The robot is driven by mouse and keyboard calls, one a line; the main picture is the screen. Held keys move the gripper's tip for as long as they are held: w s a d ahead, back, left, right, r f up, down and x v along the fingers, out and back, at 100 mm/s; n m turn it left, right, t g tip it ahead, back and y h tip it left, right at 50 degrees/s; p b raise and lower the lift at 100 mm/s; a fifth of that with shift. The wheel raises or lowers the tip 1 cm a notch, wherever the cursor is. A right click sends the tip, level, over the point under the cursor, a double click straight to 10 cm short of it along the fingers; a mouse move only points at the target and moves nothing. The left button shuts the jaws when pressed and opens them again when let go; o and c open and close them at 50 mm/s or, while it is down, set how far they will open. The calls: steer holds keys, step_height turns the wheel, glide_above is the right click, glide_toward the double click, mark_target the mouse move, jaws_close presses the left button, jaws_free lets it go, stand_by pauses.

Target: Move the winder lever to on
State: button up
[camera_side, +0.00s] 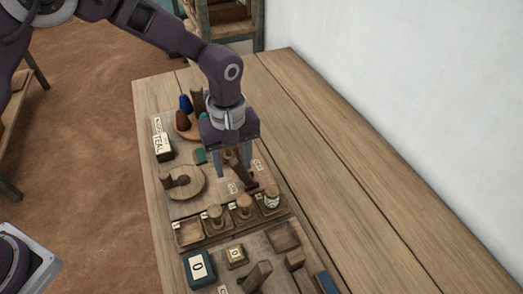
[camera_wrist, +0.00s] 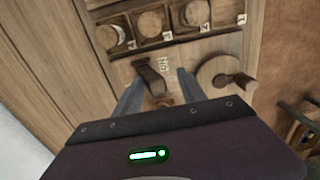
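The winder lever, a dark brown wooden handle, stands on the wooden panel in the side view (camera_side: 245,178); it also shows in the wrist view (camera_wrist: 150,74). A small pale label (camera_side: 232,187) lies beside it and another (camera_side: 257,165) lies on its other side; their text is too small to read surely. My gripper (camera_side: 234,172) points down over the lever. In the wrist view my gripper (camera_wrist: 159,80) has its two fingers apart, with the lever between and just beyond their tips. I cannot tell whether a finger touches it.
A round disc with a knob (camera_side: 188,183) is left of the lever. A row of compartments with spools (camera_side: 243,207) lies in front. The table's right side (camera_side: 350,180) is bare.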

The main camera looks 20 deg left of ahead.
steer(key=shift+d+r, duration=0.1)
steer(key=shift+r, duration=2.7)
steer(key=shift+w, duration=0.1)
steer(key=s+a+r+m+t, duration=0.2)
steer(key=s+a+r, duration=0.35)
steer(key=r, duration=0.35)
steer(key=s+a+r+m+t, duration=0.1)
steer(key=s+a+r+m, duration=0.1)
steer(key=s+a+r, duration=0.45)
steer(key=s+a+r+m+t, duration=0.1)
steer(key=s+a+m, duration=0.1)
steer(key=s, duration=0.4)
steer(key=s+a+m+t, duration=0.1)
steer(key=s+a+m, duration=0.2)
steer(key=s, duration=0.4)
steer(key=shift+a+r+t, duration=0.3)
steer(key=shift+a+r, duration=0.05)
steer(key=shift+a, duration=0.45)
